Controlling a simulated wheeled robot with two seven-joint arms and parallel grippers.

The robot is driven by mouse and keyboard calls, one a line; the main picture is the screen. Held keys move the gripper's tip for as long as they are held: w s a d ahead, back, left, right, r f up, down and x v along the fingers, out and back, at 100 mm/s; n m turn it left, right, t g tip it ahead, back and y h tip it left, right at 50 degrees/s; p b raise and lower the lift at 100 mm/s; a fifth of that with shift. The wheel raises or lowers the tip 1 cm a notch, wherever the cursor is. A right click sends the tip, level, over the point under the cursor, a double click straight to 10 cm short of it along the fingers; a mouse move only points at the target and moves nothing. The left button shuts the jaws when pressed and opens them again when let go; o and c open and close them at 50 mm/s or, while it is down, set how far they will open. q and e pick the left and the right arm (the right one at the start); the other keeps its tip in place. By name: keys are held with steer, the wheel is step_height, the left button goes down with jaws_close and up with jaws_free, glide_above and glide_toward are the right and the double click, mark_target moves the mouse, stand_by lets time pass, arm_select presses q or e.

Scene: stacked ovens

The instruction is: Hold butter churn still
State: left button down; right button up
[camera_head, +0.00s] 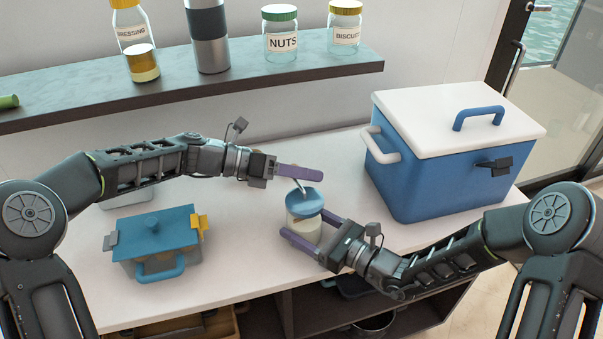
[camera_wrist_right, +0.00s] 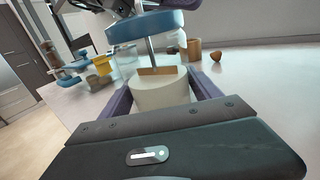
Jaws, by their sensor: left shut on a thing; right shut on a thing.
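The butter churn (camera_head: 303,229) stands upright on the white counter, a clear jar with pale contents and a blue lid (camera_head: 300,203) with a crank on top. In the right wrist view the churn (camera_wrist_right: 160,92) shows between two purple fingers, with a rod and a brown paddle below the blue lid (camera_wrist_right: 145,25). My right gripper (camera_head: 308,232) is shut on the jar from the front right, one finger on each side. My left gripper (camera_head: 303,178) is shut at the crank above the lid; its fingers partly hide the grip.
A blue cooler (camera_head: 430,180) with a white lid stands right of the churn. A wall shelf (camera_head: 190,88) with jars and a flask runs behind. The counter's front edge lies close to the churn.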

arm_select(q)
steer(key=shift+s+d+m+g, duration=0.1)
steer(key=shift+d+m+g, duration=0.25)
steer(key=shift+m+g, duration=0.6)
steer(key=shift+d+m+g, duration=0.35)
steer(key=shift+m+g, duration=0.4)
steer(key=shift+g, duration=0.4)
steer(key=c, duration=1.1)
jaws_free()
